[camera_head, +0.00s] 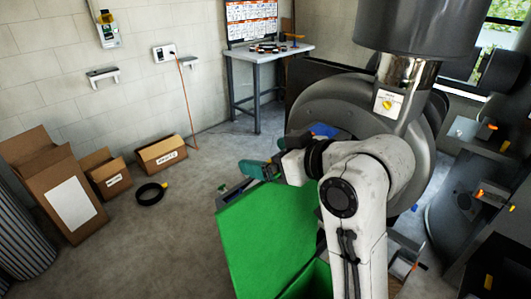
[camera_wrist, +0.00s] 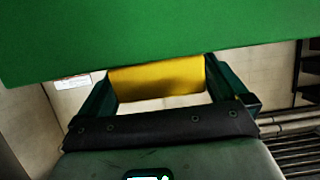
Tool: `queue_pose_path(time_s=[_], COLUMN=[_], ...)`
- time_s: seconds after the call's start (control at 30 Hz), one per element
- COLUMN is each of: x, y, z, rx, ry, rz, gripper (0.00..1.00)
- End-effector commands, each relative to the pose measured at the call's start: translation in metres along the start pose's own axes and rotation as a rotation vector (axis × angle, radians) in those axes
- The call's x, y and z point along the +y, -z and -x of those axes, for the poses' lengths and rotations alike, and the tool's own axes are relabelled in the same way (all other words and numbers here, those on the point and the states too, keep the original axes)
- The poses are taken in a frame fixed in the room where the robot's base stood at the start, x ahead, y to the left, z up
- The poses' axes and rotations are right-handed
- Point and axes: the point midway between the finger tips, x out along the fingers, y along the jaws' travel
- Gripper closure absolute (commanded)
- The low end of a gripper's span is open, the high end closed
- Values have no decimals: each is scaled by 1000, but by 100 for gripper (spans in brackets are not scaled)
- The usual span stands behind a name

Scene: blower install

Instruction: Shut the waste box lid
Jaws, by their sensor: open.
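The waste box lid is a large flat green panel (camera_head: 265,235). It stands open and tilted beside my arm in the head view. Part of the green box (camera_head: 312,282) shows below it at the bottom edge, partly hidden by my arm. My gripper (camera_head: 258,169) is at the lid's upper far edge. In the wrist view, the green lid (camera_wrist: 150,35) fills the top, across the ends of my gripper (camera_wrist: 163,88). The fingers are spread apart. A yellow patch shows between them; I cannot tell what it is. Whether the fingers touch the lid is unclear.
A large grey blower housing (camera_head: 335,100) stands close behind my arm. Open cardboard boxes (camera_head: 62,200) and a black ring (camera_head: 150,194) are on the floor at left. A workbench (camera_head: 262,62) stands at the back.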

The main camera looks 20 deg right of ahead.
Motion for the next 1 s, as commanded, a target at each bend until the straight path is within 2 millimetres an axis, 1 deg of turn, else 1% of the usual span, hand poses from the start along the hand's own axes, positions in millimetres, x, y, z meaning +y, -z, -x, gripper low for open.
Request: queue_pose_path(time_s=[0.17, 0.83, 1.0], x=[0, 0, 1], y=[0, 0, 0], z=[0, 0, -1], rx=[0, 0, 7], ry=[0, 0, 0], rz=[0, 0, 0], gripper=[1, 65, 65])
